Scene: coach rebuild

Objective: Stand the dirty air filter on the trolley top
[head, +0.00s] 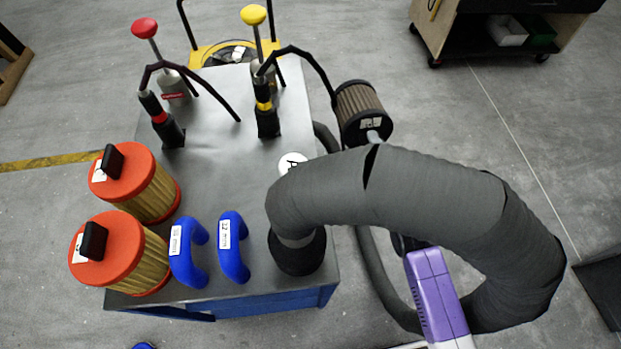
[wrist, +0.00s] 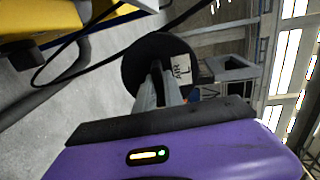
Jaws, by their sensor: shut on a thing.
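The dirty air filter (head: 357,103), with grey-brown pleats and black end caps, is tilted in the air just beyond the trolley's right edge in the head view. My gripper (head: 374,137) is shut on the labelled end of the filter. In the wrist view my gripper (wrist: 160,78) reaches the middle of the black end cap (wrist: 140,66), beside a white label. The exact grip point is partly hidden by the fingers. The trolley top (head: 225,150) is grey metal, with a white round mark (head: 291,164) partly covered by a thick grey duct.
The grey duct (head: 410,195) arches up from the trolley's right front and hides part of my arm. Two orange-capped filters (head: 122,250) and two blue handles (head: 233,247) stand at the front left. Red-knobbed (head: 145,28) and yellow-knobbed (head: 253,15) tools stand behind. The trolley's middle is clear.

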